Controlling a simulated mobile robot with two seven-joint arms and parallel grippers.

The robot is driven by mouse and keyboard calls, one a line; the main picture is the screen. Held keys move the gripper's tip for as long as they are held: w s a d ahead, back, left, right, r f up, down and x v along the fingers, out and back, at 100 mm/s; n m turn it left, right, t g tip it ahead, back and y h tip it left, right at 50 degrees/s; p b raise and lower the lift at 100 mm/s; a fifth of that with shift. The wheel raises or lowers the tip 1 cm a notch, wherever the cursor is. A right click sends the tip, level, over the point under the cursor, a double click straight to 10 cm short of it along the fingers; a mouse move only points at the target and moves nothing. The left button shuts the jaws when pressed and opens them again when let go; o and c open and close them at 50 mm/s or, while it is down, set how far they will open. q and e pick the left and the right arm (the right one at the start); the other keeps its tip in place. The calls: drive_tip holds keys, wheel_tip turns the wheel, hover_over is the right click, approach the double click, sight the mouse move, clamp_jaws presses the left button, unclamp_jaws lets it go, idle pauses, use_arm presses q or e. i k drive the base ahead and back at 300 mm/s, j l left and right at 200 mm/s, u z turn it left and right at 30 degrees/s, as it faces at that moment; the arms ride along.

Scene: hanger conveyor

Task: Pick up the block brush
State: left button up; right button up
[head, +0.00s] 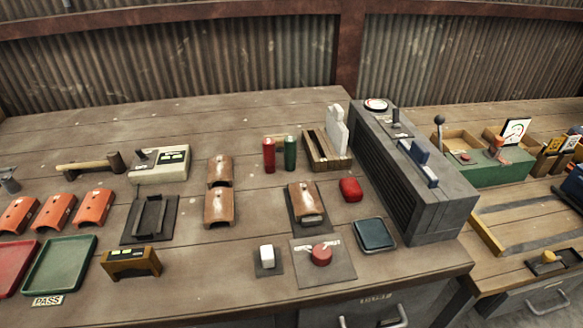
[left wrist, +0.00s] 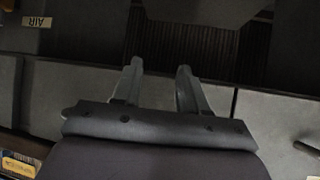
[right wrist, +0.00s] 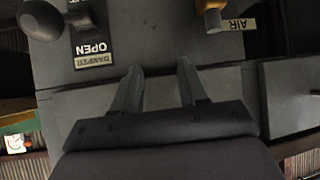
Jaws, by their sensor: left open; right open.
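I cannot tell for sure which object is the block brush. A small red rounded block (head: 351,190) lies on the bench right of centre. A brown block with a label on top (head: 131,263) stands near the front left. Neither is held. My left gripper (left wrist: 158,78) is open, with nothing between its fingers in the left wrist view. My right gripper (right wrist: 161,78) is open and empty in the right wrist view, over a grey surface. Neither gripper shows in the head view.
Orange and brown curved tiles (head: 92,207) lie around the bench. A large grey machine (head: 425,190) stands at the right. A mallet (head: 90,163), red and green cylinders (head: 269,155), a green tray (head: 60,265) and a red button (head: 322,256) are nearby. The back left is clear.

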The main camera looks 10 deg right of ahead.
sight(279, 137)
drive_tip(key=k, duration=1)
